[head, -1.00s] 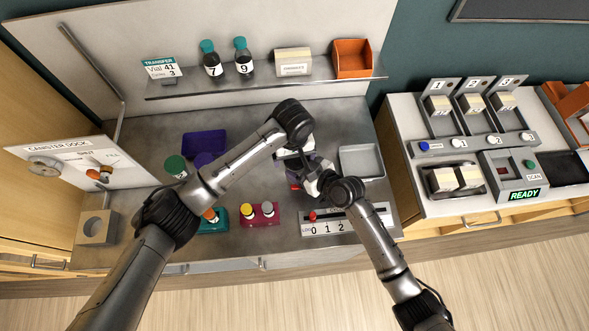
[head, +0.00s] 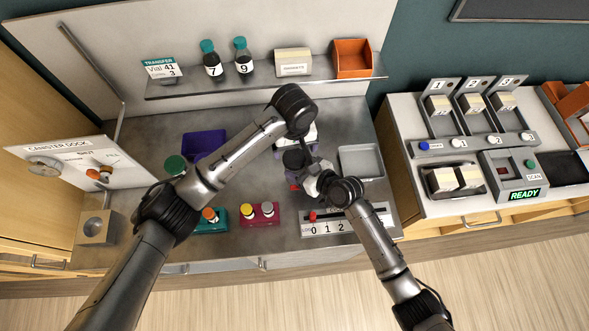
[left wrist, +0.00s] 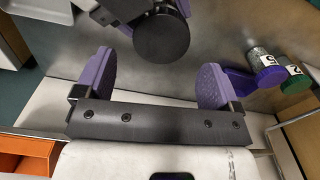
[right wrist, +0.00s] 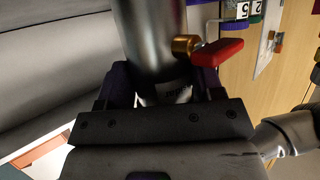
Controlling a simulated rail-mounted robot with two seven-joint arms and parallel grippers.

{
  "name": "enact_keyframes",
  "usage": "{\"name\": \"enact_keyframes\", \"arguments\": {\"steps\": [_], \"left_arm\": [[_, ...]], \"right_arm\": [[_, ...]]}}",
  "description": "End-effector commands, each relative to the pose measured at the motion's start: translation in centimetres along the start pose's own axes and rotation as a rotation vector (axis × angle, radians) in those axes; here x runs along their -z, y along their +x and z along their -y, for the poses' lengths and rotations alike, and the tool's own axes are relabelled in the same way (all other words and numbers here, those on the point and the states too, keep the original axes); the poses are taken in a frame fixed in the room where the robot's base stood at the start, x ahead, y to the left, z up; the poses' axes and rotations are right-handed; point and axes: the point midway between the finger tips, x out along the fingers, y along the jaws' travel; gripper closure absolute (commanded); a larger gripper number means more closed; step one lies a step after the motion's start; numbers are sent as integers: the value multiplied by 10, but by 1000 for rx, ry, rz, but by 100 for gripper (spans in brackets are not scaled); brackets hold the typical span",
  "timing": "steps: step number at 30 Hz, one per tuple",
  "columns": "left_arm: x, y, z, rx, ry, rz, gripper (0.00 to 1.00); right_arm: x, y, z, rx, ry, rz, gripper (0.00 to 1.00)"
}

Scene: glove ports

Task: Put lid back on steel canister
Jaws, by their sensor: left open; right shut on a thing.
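The steel canister (right wrist: 152,40) is between the fingers of my right gripper (right wrist: 160,90), which is shut on it. A brass fitting and red handle (right wrist: 217,52) stick out from its side. A dark round lid (left wrist: 162,38) shows face-on in the left wrist view, at the canister's top; it also shows in the head view (head: 296,160). How well it is seated cannot be told. My left gripper (left wrist: 155,85) is open, its purple fingers apart and clear of the lid. In the head view my left gripper (head: 297,137) is just behind the lid, and my right gripper (head: 313,182) in front.
A grey tray (head: 361,162) lies to the right. A purple tray (head: 204,143) and green-capped container (head: 175,165) lie to the left. Teal (head: 212,226) and magenta (head: 260,217) holders and a numbered slider panel (head: 335,225) line the front. The canister dock (head: 75,165) stands far left.

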Motion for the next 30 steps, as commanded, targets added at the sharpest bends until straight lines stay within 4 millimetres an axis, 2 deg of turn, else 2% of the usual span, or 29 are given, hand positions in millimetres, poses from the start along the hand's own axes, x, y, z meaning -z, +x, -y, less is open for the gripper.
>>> {"name": "enact_keyframes", "arguments": {"steps": [4, 8, 12, 15, 18, 23, 27, 30], "left_arm": [[18, -3, -9, -47, 57, -115, 12], [52, -15, -24, -113, 187, -339, 12], [92, -44, -45, -151, 409, -671, 12], [113, -73, -61, -138, 592, -916, 12], [126, -105, -77, -92, 793, -1162, 12], [124, -157, -104, 50, 1136, -1546, 12], [104, -193, -127, 245, 1454, -1863, 12], [80, -209, -142, 422, 1687, -2074, 12]], "right_arm": [[-1, 0, -1, -1, 0, 1, 100], [-1, 0, -1, -2, 0, 2, 100], [-1, 0, -1, -2, 0, 2, 100], [-1, 0, -1, -2, 0, 2, 100], [-1, 0, -1, -2, 0, 2, 100], [-1, 0, -1, -2, 0, 2, 100], [-1, 0, -1, -2, 0, 2, 100], [-1, 0, -1, -2, 0, 1, 100]]}}
